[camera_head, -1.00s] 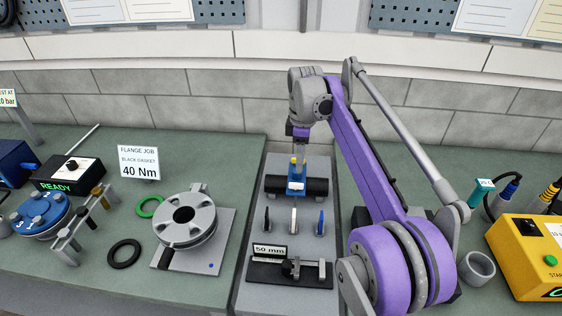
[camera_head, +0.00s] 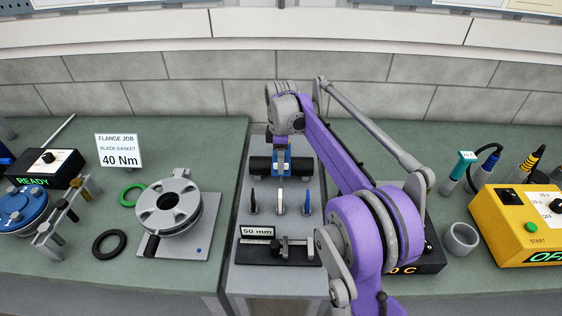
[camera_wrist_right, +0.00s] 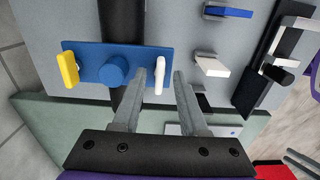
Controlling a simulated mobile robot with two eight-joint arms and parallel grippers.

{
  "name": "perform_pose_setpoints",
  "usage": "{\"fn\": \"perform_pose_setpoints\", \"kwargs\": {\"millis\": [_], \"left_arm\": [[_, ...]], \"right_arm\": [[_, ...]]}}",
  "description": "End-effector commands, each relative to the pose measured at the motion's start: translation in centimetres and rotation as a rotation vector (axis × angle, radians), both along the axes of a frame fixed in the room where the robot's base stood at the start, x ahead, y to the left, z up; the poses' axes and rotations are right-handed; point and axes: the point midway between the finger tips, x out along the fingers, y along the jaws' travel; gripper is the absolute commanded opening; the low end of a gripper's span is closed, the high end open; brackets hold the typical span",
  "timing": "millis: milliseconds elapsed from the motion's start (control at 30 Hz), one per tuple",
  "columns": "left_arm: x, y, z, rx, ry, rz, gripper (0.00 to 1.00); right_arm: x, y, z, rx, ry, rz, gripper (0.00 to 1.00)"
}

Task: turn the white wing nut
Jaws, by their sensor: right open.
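In the right wrist view the white wing nut (camera_wrist_right: 158,76) stands at the right end of a blue plate (camera_wrist_right: 90,67). A round blue knob (camera_wrist_right: 113,71) is in the plate's middle and a yellow wing nut (camera_wrist_right: 68,69) at its left end. My right gripper (camera_wrist_right: 160,78) is open, with one fingertip on each side of the white wing nut and a gap visible on both sides. In the head view my right gripper (camera_head: 279,138) is over the blue plate, and I cannot make out the wing nuts clearly there. My left gripper is not in view.
The plate sits across a black pipe (camera_head: 260,164). Black (camera_head: 253,201), white (camera_head: 280,201) and blue (camera_head: 306,203) handles stand in front of it. A black clamp fixture (camera_head: 270,251) labelled 50 mm is nearer. A grey flange (camera_head: 168,206) stands left, a yellow box (camera_head: 520,220) right.

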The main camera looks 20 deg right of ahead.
Motion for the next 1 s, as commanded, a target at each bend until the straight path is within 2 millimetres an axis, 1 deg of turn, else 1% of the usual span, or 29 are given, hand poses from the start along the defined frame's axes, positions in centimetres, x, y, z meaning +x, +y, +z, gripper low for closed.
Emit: {"fn": "perform_pose_setpoints", "kwargs": {"millis": [233, 267, 400, 500, 833, 1000], "left_arm": [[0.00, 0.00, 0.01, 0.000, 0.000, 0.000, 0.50], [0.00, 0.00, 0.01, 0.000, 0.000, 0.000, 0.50], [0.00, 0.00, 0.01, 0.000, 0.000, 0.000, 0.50], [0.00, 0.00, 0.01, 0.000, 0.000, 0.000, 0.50], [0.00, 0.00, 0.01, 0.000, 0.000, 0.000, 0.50], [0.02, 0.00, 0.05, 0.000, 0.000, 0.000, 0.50]], "right_arm": [[0.02, 0.00, -0.10, 0.000, 0.000, 0.000, 0.42], [0.02, 0.00, -0.10, 0.000, 0.000, 0.000, 0.41], [0.01, 0.00, -0.09, 0.000, 0.000, 0.000, 0.15], [0.01, 0.00, -0.08, 0.000, 0.000, 0.000, 0.00], [0.01, 0.00, -0.07, 0.000, 0.000, -0.002, 0.00], [0.01, -0.02, -0.06, 0.000, 0.000, -0.030, 0.00]]}}
